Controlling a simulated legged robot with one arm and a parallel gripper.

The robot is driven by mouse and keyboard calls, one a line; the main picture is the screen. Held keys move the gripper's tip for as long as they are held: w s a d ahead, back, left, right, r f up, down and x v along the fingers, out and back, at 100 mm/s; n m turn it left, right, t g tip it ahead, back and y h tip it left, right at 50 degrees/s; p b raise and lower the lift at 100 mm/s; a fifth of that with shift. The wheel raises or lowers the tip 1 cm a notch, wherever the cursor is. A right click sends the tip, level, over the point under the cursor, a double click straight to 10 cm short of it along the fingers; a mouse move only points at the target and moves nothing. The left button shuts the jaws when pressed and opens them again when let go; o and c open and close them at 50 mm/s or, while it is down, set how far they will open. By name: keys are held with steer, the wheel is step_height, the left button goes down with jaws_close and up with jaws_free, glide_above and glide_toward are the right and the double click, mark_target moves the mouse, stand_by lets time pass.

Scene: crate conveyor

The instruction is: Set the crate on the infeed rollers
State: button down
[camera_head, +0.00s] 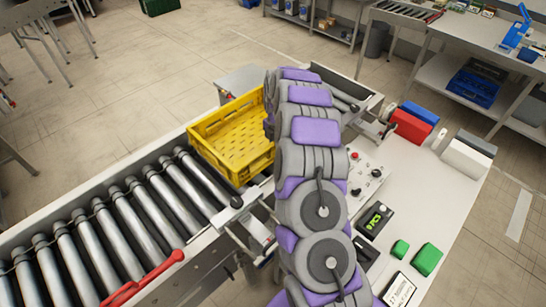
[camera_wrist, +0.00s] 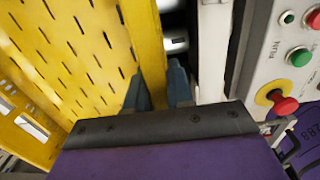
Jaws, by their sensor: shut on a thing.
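The yellow slotted crate (camera_head: 257,166) is empty and sits over the right-hand end of the infeed rollers (camera_head: 152,207) in the head view. I cannot tell whether its underside touches the rollers. In the wrist view the crate (camera_wrist: 75,45) fills the left side. My gripper (camera_wrist: 165,85) is shut on the crate's right wall, with the dark fingers on either side of it. In the head view my arm hides the gripper and the crate's right edge.
A red lever (camera_head: 145,280) lies across the conveyor's near side. A white worktop (camera_head: 440,190) at right carries red, blue, white and green items. A control panel (camera_wrist: 285,60) with buttons stands close right of my gripper. Bare rollers extend left.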

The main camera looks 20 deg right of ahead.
mark_target(273, 158)
steer(key=shift+s+a+f, duration=0.15)
steer(key=shift+s+a, duration=0.7)
steer(key=shift+a, duration=0.25)
step_height(273, 158, down, 4)
steer(key=shift+r+b, duration=0.2)
steer(key=shift+b, duration=0.3)
steer(key=shift+s+r, duration=0.1)
steer(key=c, duration=1)
jaws_free()
